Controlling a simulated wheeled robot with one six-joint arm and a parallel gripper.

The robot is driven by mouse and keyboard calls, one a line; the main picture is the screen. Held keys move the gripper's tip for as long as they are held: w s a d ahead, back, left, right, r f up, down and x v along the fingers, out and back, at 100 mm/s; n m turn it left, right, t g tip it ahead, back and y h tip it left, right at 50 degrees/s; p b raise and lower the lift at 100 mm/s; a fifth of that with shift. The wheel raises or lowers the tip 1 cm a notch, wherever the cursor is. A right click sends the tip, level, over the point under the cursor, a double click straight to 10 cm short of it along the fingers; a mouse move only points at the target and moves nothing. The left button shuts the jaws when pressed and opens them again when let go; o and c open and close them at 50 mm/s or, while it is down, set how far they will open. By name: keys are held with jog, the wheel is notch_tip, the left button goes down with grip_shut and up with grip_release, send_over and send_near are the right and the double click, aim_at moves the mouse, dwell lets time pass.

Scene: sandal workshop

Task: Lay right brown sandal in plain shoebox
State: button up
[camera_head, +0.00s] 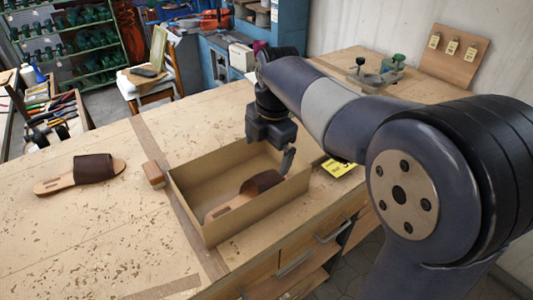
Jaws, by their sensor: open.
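A brown sandal (261,184) with a dark strap and tan sole lies inside the plain shoebox (190,207), towards its right half. The shoebox is open cardboard and stands near the front edge of the workbench. My gripper (284,160) is over the box's right part, just above the sandal. Its jaws are open, and one finger shows beside the strap. Whether it touches the sandal I cannot tell. A second brown sandal (93,169) lies on the bench to the left, outside the box. Part of the box's interior is hidden by my arm.
A small wooden block (153,175) sits against the box's left side. A yellow label (337,167) lies right of the box. Small green-topped items (392,63) and a tag board (453,54) stand at the back right. The bench's left half (75,240) is mostly clear.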

notch_tip(320, 180, up, 11)
jog(key=s+d, duration=0.1)
jog(key=shift+s+f, duration=0.15)
jog(key=shift+f, duration=0.05)
jog(key=shift+f, duration=0.1)
jog(key=f, duration=0.4)
jog(key=w+f, duration=0.1)
jog(key=f, duration=0.3)
jog(key=a+f, duration=0.1)
jog(key=f, duration=0.4)
jog(key=shift+w+b, duration=0.15)
jog(key=shift+b, duration=0.15)
jog(key=shift+r, duration=0.35)
